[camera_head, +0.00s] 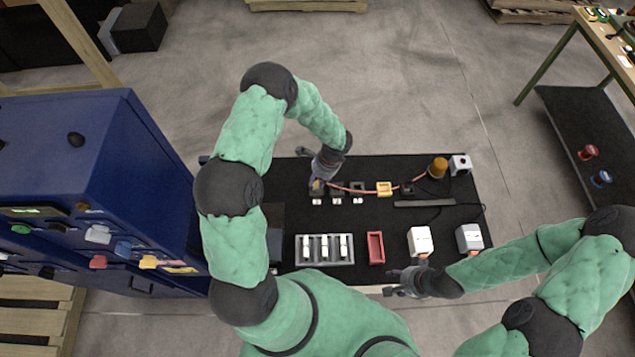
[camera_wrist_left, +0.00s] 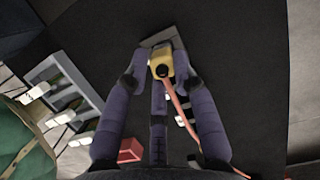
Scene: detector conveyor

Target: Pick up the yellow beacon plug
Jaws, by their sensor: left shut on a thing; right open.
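The yellow beacon plug (camera_head: 317,187) is at the back left of the black table, with an orange cable (camera_head: 352,189) running right from it. It also shows in the left wrist view (camera_wrist_left: 161,66) between the fingers. My left gripper (camera_head: 315,180) reaches down over it and is shut on it. In the left wrist view the gripper (camera_wrist_left: 158,82) has the cable trailing toward the lower right. I cannot tell whether the plug is still seated. My right gripper (camera_head: 392,284) is open and empty at the front edge. An amber beacon (camera_head: 437,167) stands at the back right.
The black table (camera_head: 285,185) holds a grey tray (camera_head: 325,262) with white pieces, a red bin (camera_head: 375,247), a yellow frame (camera_head: 384,188), and white (camera_head: 420,240) and grey (camera_head: 469,237) boxes. A blue cabinet (camera_head: 130,170) stands left.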

